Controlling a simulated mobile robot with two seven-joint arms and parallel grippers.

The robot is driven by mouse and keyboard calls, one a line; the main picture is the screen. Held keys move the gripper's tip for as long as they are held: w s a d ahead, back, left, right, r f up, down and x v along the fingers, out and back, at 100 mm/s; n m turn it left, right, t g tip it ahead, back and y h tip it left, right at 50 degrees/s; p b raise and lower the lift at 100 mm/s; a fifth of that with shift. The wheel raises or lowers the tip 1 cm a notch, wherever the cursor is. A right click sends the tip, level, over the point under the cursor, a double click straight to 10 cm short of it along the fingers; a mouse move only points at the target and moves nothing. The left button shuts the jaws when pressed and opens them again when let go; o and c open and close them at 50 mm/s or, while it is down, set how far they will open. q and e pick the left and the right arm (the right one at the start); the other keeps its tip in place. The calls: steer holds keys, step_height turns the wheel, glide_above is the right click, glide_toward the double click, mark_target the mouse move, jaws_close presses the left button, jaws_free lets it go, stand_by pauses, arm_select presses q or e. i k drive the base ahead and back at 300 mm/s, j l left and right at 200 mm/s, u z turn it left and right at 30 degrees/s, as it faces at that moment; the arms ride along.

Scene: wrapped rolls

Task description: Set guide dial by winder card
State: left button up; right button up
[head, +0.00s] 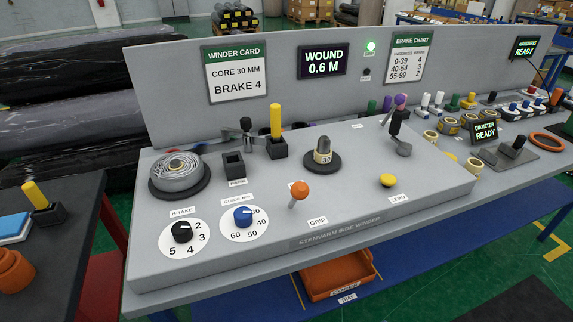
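The winder card (236,73) on the upright back panel reads CORE 30 MM, BRAKE 4. The guide dial (243,216) is a blue knob on a white round scale labelled GUIDE MM, with 30, 40, 50 and 60 around its right and lower side. Its pointer is too small to read surely. The brake dial (182,231), a black knob on a white scale marked 2 to 5, sits to its left. Neither of my grippers is in the head view, and nothing touches the dials.
A wound grey roll (180,172) sits behind the dials. An orange-knobbed grip lever (299,190) stands right of the guide dial, with a yellow zero button (388,180) further right. A dark capped post (322,156) marked 30 stands mid-deck. The display (322,61) reads WOUND 0.6 M.

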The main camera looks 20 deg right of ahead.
mark_target(242, 216)
steer(key=i+j, duration=0.1)
steer(key=j, duration=0.4)
steer(key=i+j, duration=0.1)
steer(key=j, duration=0.35)
steer(key=j+z, duration=0.1)
steer(key=j, duration=0.4)
steer(key=i, duration=0.05)
